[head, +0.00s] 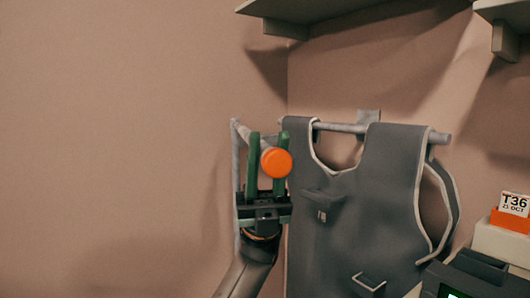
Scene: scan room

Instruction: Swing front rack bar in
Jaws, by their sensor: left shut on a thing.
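The front rack bar (240,128) is a grey metal bar with an orange round end cap (276,162) that points toward me. My left gripper (267,160) comes up from below, with its two green fingers on either side of the bar just behind the cap. It is shut on the bar. A second grey bar (440,138) is fixed near the wall to the right, and a dark grey apron (370,200) hangs on it. My right gripper is not in view.
Wall shelves (300,12) jut out at the top. At the lower right stand a pale box with an orange-based card reading T36 (514,204) and a dark device (470,280) with a green screen. The wall to the left is bare, with free room.

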